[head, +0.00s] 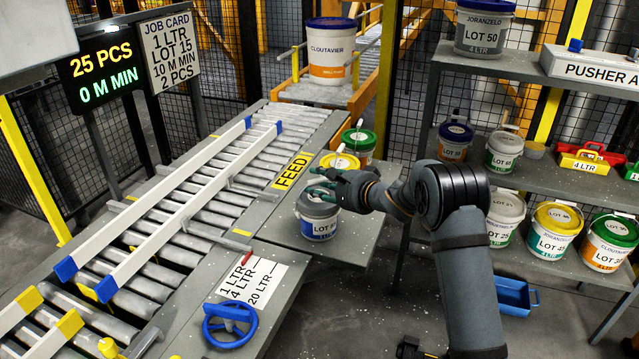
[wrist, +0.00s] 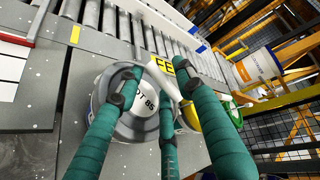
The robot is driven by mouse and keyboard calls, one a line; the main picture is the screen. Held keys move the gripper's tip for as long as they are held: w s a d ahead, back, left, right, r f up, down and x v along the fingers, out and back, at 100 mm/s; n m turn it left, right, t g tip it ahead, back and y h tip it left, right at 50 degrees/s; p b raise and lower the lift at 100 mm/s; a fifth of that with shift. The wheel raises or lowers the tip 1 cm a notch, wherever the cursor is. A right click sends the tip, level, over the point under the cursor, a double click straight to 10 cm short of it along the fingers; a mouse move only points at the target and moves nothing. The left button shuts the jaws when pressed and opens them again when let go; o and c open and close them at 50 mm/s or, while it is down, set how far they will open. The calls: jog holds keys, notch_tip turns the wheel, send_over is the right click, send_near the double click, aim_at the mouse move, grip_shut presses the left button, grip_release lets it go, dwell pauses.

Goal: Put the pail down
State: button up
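The pail (head: 318,222) has a grey lid and a blue-and-white label. It appears upright on the grey side table beside the roller conveyor. In the wrist view its round lid (wrist: 142,122), marked 85, shows between my fingers. My gripper (head: 322,182) has teal fingers and is over the lid; in the wrist view the fingers (wrist: 150,78) are spread apart, with nothing clearly clasped between them. Whether a finger touches the lid or handle I cannot tell. The pail's far side is partly hidden by my fingers.
A yellow-lidded pail (head: 340,161) and a green-lidded pail (head: 359,143) stand just behind, close to my fingers. The roller conveyor (head: 190,215) runs at the left. A shelf (head: 455,178) with several pails is at the right. The table's front right part is clear.

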jog(key=shift+r, duration=0.1)
jog(key=v, duration=1.2)
